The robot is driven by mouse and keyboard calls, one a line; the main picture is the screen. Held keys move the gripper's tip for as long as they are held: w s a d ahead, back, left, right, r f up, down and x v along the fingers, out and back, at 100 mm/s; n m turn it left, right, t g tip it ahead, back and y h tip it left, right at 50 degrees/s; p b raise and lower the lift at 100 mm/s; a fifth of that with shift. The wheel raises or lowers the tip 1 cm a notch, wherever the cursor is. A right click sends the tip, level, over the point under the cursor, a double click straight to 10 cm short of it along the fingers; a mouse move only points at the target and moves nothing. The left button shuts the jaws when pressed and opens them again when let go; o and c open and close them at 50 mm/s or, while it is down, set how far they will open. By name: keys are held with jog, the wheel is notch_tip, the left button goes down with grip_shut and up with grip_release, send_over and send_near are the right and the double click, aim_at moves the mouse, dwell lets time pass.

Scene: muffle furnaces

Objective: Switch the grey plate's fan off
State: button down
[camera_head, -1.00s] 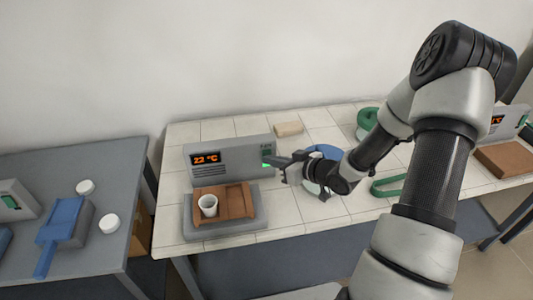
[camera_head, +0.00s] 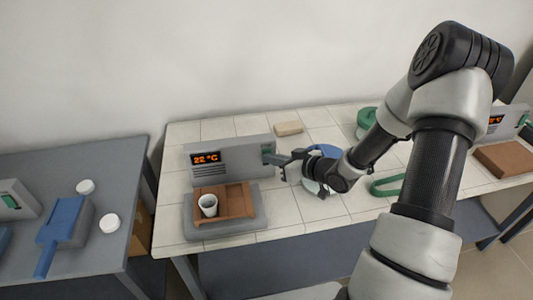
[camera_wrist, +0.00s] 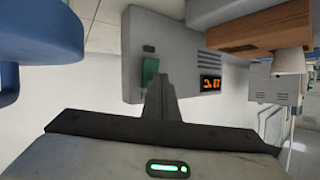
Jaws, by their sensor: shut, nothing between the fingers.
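The grey plate (camera_head: 225,234) has a grey control box (camera_head: 232,160) behind it with an orange display reading 22 °C. A green switch (camera_head: 267,149) is at the right end of the box's front. It also shows in the wrist view (camera_wrist: 150,70), where the small lamp (camera_wrist: 148,48) beside it looks dark. My gripper (camera_head: 270,159) is shut and empty, with its tips at the switch, partly covering it in the head view. In the wrist view its fingertips (camera_wrist: 157,80) overlap the switch's edge; I cannot tell whether they touch it.
A brown wooden tray (camera_head: 245,203) with a white cup (camera_head: 208,205) rests on the plate. A blue round object (camera_head: 326,152) and a green ring-shaped piece (camera_head: 385,187) are to the right. A beige block (camera_head: 289,128) lies behind.

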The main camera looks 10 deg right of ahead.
jog(key=shift+s+f, duration=0.1)
jog(key=shift+s, duration=0.65)
jog(key=shift+s, duration=0.1)
jog(key=s, duration=0.4)
jog(key=shift+s+f, duration=0.25)
jog(key=shift+s, duration=0.15)
